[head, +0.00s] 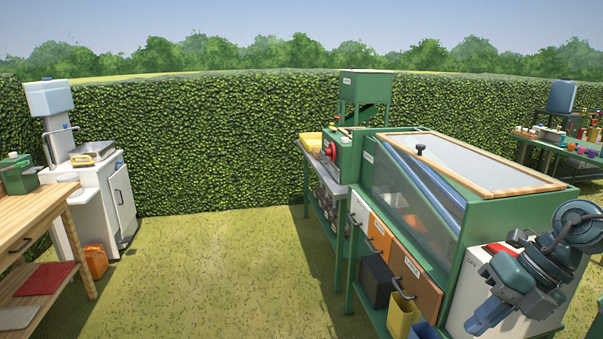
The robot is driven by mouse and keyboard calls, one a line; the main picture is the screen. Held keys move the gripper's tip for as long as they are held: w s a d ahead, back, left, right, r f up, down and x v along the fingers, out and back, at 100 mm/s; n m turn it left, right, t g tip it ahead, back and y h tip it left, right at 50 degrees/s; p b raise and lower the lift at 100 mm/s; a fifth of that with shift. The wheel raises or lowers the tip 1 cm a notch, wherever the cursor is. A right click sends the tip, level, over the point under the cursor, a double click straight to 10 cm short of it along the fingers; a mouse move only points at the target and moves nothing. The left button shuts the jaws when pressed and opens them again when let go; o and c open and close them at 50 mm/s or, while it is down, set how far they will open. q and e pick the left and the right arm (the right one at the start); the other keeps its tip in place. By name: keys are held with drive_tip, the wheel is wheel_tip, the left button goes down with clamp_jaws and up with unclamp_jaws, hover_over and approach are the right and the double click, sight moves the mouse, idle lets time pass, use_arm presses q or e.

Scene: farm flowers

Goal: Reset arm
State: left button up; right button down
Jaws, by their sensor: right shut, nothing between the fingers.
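My right arm comes in at the right edge, folded up, with its dark teal links in front of the white cabinet. My right gripper (487,318) points down and to the left at the lower right; it is shut and holds nothing. It is apart from the green machine's front and its drawers. My left arm and left gripper are not in view.
A green glass-sided machine (476,225) with a wood-framed lid stands close on the right. Yellow (401,318) and blue (424,331) bins stand below its drawers. A wooden bench (30,217) is at left. The grass (215,270) between is clear.

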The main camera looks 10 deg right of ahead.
drive_tip(key=s+a+f+m+t+y+p, duration=0.1)
drive_tip(key=a+f+m+t, duration=0.1)
drive_tip(key=f+m+t, duration=0.65)
drive_tip(key=s+a+f+m+t+y+p, duration=0.1)
drive_tip(key=a+f+m+t, duration=0.15)
drive_tip(key=f+m, duration=0.6)
drive_tip(key=s+a+f+m+g+h, duration=0.1)
drive_tip(key=s+a+f+m+h, duration=0.1)
drive_tip(key=s+a+f+m, duration=0.2)
drive_tip(key=s+a+f+m+h+p, duration=0.1)
drive_tip(key=s+a+f+m+h, duration=0.1)
drive_tip(key=a+m, duration=0.6)
drive_tip(key=shift+s+a+f+m+g, duration=0.25)
drive_tip(key=shift+s+f+m+g, duration=0.15)
drive_tip(key=shift+s+f+m, duration=0.7)
drive_tip(key=shift+d+r+h, duration=0.15)
drive_tip(key=shift+r+h, duration=0.05)
drive_tip(key=shift+h, duration=0.1)
